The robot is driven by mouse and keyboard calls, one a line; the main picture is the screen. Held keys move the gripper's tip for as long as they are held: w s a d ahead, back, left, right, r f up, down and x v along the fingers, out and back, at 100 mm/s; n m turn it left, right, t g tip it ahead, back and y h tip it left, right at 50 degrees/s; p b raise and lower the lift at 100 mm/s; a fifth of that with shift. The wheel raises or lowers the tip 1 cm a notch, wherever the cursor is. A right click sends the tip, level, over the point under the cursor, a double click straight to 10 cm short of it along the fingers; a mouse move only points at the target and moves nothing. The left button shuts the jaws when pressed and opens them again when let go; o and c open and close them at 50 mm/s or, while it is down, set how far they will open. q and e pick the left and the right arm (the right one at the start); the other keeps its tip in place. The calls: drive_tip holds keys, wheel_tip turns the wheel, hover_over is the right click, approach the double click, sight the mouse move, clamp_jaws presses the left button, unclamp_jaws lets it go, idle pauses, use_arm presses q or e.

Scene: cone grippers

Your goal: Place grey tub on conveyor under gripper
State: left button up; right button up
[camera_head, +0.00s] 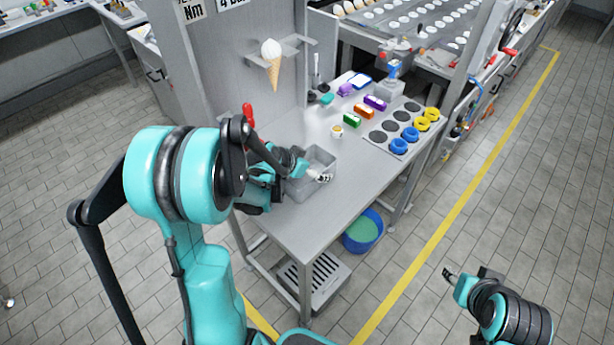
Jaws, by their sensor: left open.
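The grey tub (325,157) is an open rectangular bin on the near left part of the metal table. My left gripper (322,178) is open at the tub's near side, and its fingers overlap the tub in the picture. I cannot tell whether they touch its wall. My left arm hides part of the tub's left side. My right gripper (449,273) is at the lower right, over the floor and away from the table; its fingers are too small to read. What looks like the conveyor (440,55), with rows of white items, runs across the top.
The metal table (320,215) also holds several coloured blocks, a small cup (337,130) and a plate with blue and yellow rings (398,148). An ice-cream cone model (273,72) is on the panel behind. A blue bucket (350,243) stands below the table.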

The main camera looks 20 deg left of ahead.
use_arm(q)
drive_tip(key=c, duration=1.1)
